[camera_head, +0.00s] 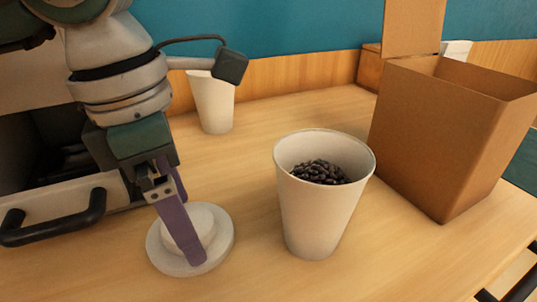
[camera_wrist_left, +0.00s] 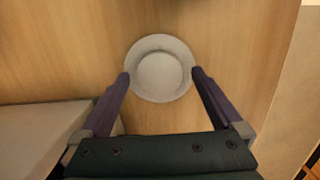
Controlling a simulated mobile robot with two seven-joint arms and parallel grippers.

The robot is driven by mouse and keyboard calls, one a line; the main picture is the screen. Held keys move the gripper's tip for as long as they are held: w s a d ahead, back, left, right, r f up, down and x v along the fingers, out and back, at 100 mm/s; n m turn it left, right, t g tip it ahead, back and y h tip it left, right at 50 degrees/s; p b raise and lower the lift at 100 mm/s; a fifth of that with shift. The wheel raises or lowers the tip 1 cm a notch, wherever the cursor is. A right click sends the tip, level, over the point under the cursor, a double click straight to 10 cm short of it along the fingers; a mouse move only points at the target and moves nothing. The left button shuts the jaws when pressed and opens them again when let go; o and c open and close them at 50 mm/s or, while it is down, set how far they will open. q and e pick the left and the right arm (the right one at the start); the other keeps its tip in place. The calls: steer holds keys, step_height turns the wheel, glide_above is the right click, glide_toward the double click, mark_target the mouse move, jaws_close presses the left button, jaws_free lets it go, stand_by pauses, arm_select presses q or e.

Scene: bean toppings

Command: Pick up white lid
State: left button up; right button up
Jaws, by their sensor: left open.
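The white lid (camera_head: 222,240) lies flat on the wooden table at the left, with a raised round middle. My left gripper (camera_head: 188,225) is above it and pointing down, its purple fingers over the lid's raised part. In the left wrist view the lid (camera_wrist_left: 160,68) sits between the tips of the open left gripper (camera_wrist_left: 160,78), one finger at each side. Whether the fingers touch the lid I cannot tell. My right gripper is not in view.
A white cup of dark beans (camera_head: 312,205) stands right of the lid. Another white cup (camera_head: 213,105) stands farther back. A tall open cardboard box (camera_head: 437,135) is at the right. A grey case with a black handle (camera_head: 55,220) is at the left.

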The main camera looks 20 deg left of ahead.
arm_select(q)
steer(key=shift+f, duration=0.25)
steer(key=c, duration=1.4)
